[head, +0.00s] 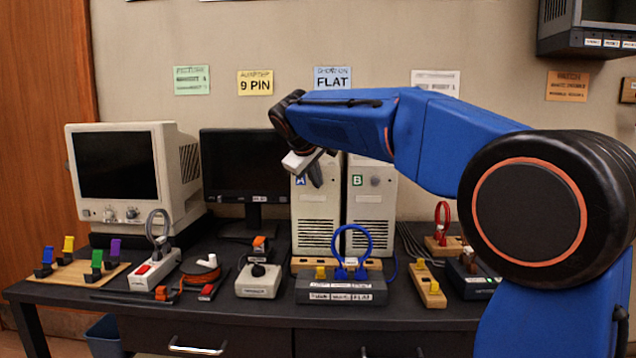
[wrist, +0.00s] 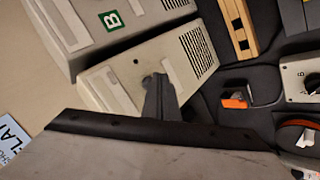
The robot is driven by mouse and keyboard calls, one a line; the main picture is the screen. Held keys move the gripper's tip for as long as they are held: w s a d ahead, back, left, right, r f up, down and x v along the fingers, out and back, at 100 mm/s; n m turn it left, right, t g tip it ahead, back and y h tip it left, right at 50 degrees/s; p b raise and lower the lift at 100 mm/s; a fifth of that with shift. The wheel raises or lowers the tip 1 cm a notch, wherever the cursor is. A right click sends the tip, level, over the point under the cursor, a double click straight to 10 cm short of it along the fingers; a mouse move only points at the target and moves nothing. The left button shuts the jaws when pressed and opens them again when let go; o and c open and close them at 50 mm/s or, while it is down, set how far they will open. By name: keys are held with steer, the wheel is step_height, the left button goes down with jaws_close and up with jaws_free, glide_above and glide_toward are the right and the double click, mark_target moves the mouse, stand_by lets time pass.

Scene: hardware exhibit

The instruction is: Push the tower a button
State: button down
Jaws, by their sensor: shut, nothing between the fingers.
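Tower A (head: 315,222), a beige computer case with a blue A label (head: 300,181), stands upright on the table, left of the similar tower B (head: 370,212) with a green B label (head: 357,181). My gripper (head: 317,181) is shut and empty, in front of tower A's upper front. In the wrist view, the shut fingers (wrist: 157,82) overlap the front of tower A (wrist: 112,88). A small dark dot (wrist: 137,62) shows beside the fingertips. Tower A's button is not clearly visible; the fingers cover part of that face. I cannot tell whether they touch it.
A beige CRT monitor (head: 118,165) and a dark monitor (head: 240,165) stand to the left. A grey switch box (head: 342,292) with a blue cable (head: 352,230) sits in front of the towers. Small devices crowd the table's front; the space above them is open.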

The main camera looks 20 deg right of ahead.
steer(key=shift+w+d, duration=0.1)
steer(key=shift+w, duration=0.25)
steer(key=shift+w, duration=0.15)
stand_by(0.4)
steer(key=shift+s, duration=0.6)
steer(key=s+a, duration=0.2)
steer(key=s, duration=0.3)
steer(key=shift+s, duration=0.35)
stand_by(0.4)
steer(key=shift+a, duration=0.1)
